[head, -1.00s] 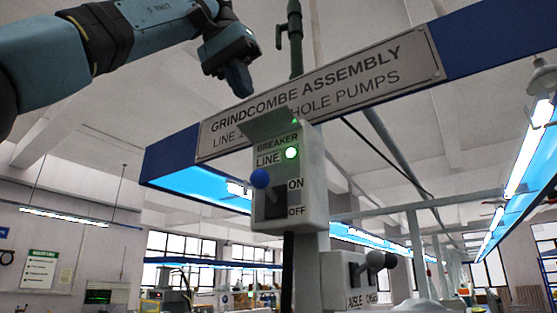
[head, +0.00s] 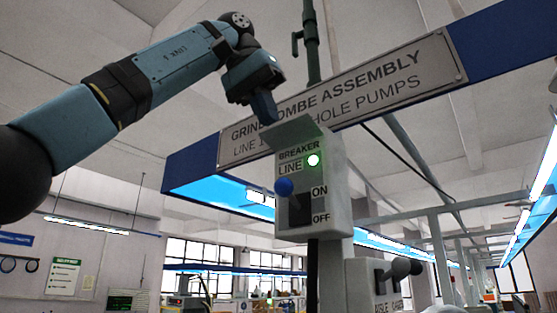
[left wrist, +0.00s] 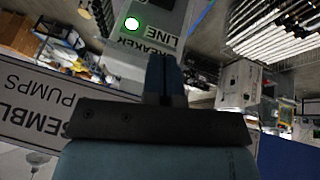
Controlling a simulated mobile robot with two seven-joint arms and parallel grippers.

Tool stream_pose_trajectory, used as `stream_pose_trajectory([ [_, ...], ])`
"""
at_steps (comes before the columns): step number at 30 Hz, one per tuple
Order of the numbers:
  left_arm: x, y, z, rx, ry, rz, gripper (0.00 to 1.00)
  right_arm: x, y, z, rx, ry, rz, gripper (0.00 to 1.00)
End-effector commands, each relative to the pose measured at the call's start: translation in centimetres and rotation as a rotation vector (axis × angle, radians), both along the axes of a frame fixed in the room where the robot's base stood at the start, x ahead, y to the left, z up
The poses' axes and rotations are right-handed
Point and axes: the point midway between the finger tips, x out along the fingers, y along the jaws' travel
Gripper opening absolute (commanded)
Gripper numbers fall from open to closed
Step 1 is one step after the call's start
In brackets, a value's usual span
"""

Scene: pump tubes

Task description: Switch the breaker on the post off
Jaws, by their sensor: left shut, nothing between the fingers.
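The breaker box (head: 330,200) is a grey box on a post, with labels BREAKER, LINE, ON and OFF. Its lever has a blue knob (head: 284,186) that sits high, near the ON label. A round light (head: 313,160) on the box glows green; it also shows in the left wrist view (left wrist: 132,23). My left gripper (head: 264,109) is shut and empty, pointing down, just above the upper left of the box's sloped hood. In the left wrist view its shut fingers (left wrist: 162,75) hide part of the box, and the knob is not seen. My right gripper is not in view.
A blue-edged sign board (head: 400,80) reading GRINDCOMBE ASSEMBLY runs behind the box and my gripper. A second grey box (head: 365,280) with dark-knobbed levers sits lower right on the post. A green pipe (head: 310,45) hangs above. Space left of the breaker box is open.

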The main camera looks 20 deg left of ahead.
Motion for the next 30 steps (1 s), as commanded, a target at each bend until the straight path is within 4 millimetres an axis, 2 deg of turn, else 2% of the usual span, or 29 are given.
stream_pose_trajectory([
  [3, 0.5, -0.2, -1.3, -0.004, -0.003, -0.004, 0.0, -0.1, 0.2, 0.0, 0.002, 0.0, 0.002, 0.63],
  [10, 2.4, -1.6, -5.9, 0.0, -0.002, 0.001, 0.0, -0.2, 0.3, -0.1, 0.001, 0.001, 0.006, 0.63],
  [15, 1.3, -1.7, -7.6, -0.002, -0.006, 0.001, 0.0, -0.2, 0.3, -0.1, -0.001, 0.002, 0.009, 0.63],
  [21, 0.8, -1.9, -8.9, -0.003, -0.005, 0.001, 0.0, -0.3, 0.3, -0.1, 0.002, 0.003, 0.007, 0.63],
  [30, 0.8, -1.9, -9.1, -0.004, -0.004, 0.001, 0.0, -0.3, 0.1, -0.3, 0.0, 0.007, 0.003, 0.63],
])
